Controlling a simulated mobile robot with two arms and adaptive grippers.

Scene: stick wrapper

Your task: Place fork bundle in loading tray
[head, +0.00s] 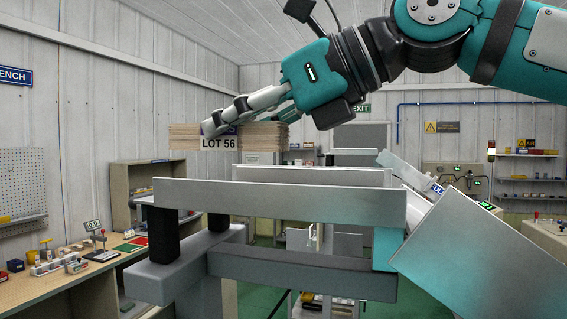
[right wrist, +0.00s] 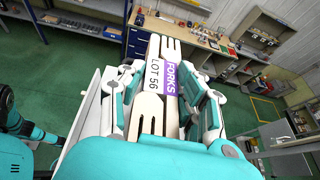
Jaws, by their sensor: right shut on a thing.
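The fork bundle (head: 268,137) is a stack of pale wooden forks with a white "LOT 56" label; the right wrist view also shows a purple "FORKS" band on the bundle (right wrist: 152,108). My right gripper (head: 222,124) is shut around the middle of the bundle. It holds the bundle roughly level in the air, above the top edge of the long grey metal loading tray (head: 280,203) in the head view. The tray's near wall hides its floor. In the right wrist view my gripper's fingers (right wrist: 165,95) press on both sides of the bundle. My left gripper is not in view.
A tilted grey machine housing (head: 485,245) with a green display stands right of the tray. Grey frame beams (head: 300,275) lie below it. A workbench (head: 75,270) with small parts is at the left. Open green floor (right wrist: 262,110) shows in the right wrist view.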

